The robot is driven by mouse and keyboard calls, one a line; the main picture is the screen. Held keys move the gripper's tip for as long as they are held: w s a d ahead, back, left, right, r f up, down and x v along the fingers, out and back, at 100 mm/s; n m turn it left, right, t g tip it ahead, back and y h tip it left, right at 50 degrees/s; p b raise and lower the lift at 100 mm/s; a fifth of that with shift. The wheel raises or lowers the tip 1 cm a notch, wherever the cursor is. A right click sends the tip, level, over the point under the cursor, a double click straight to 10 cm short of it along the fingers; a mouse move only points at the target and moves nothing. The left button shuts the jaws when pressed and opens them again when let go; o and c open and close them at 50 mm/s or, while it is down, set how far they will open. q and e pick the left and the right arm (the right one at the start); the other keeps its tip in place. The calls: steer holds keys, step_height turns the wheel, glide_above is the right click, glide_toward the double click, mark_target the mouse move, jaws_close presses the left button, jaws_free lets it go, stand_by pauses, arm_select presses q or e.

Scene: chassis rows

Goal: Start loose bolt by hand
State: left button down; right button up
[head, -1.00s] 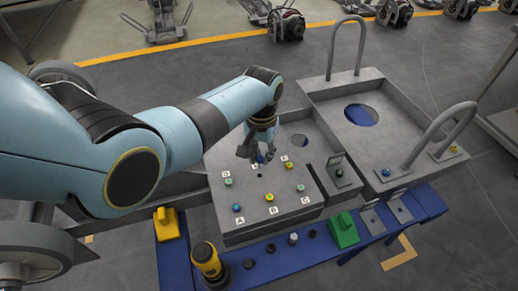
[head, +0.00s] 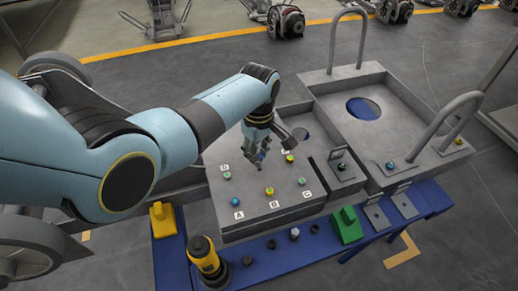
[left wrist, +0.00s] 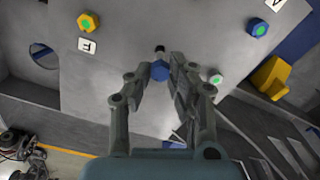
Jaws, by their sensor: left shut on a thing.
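My left gripper (head: 259,163) is over the back middle of the grey plate (head: 250,225). In the left wrist view, its fingertips (left wrist: 166,72) are shut on a blue bolt head (left wrist: 159,70). A small dark spot (left wrist: 159,48) shows beside the bolt. Whether the bolt's end is in a hole cannot be told. My right gripper is not in view.
A yellow-and-black tool (head: 205,258) stands at the front on a blue bench (head: 275,265). A yellow block (head: 163,220) and a green block (head: 347,225) stand beside the plate. A chassis with tall grey handles (head: 347,40) is at the right. Several black sockets line the bench.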

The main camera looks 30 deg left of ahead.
arm_select(q)
steer(key=shift+n, duration=0.7)
steer(key=shift+f, duration=0.1)
steer(key=shift+f, duration=0.2)
steer(key=shift+f+b, duration=0.3)
steer(key=shift+f, duration=0.2)
steer(key=shift+f, duration=0.1)
stand_by(0.6)
steer(key=shift+f, duration=0.15)
steer(key=shift+f+b, duration=0.65)
